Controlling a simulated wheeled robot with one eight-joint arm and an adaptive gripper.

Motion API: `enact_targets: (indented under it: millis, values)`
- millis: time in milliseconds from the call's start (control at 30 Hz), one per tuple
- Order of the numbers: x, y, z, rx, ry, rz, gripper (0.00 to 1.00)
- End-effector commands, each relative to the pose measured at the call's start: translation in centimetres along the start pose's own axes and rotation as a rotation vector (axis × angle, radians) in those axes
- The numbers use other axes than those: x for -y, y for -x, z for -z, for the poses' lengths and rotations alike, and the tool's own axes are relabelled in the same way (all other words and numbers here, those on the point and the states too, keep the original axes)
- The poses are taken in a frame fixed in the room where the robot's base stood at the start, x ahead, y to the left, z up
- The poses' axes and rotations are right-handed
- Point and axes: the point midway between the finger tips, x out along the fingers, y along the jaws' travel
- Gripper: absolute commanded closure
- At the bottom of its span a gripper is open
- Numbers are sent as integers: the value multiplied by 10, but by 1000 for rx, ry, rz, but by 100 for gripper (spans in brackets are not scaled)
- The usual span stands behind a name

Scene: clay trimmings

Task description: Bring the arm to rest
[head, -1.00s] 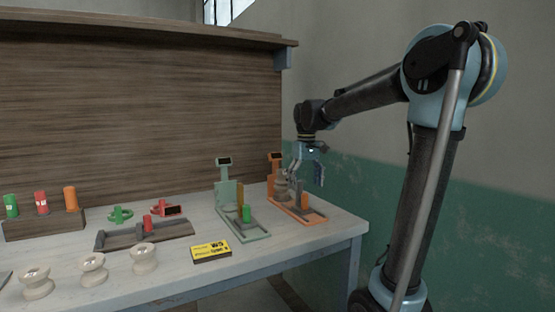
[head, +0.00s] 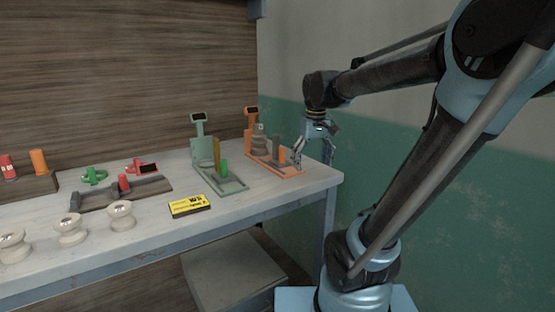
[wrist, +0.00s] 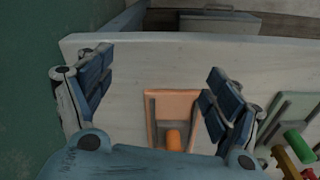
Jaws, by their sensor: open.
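My gripper (head: 312,152) is open and empty in the head view, with its fingers pointing down at the right end of the workbench. It is just right of the orange stand (head: 272,165). In the wrist view the two blue fingers (wrist: 155,100) are wide apart. The orange stand's base (wrist: 175,102) and its orange peg (wrist: 174,139) show between and below them, with nothing gripped. My arm reaches in from the right of the head view, its forearm roughly level.
A green stand (head: 212,165) with a green peg stands left of the orange one. A yellow sign (head: 190,206), several cream spools (head: 70,229) and a dark rack (head: 112,194) are on the workbench (head: 255,204). A green and grey wall (head: 385,128) is close behind my arm.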

Motion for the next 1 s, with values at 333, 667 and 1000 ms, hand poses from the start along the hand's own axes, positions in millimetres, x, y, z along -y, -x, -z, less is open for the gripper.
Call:
enact_targets:
  millis: [333, 667, 1000]
  values:
    - [-15, -59, -92, -52, -158, -18, 17]
    - [-17, -126, -161, -99, -296, -35, 17]
    - [-18, -149, -181, -114, -341, -41, 17]
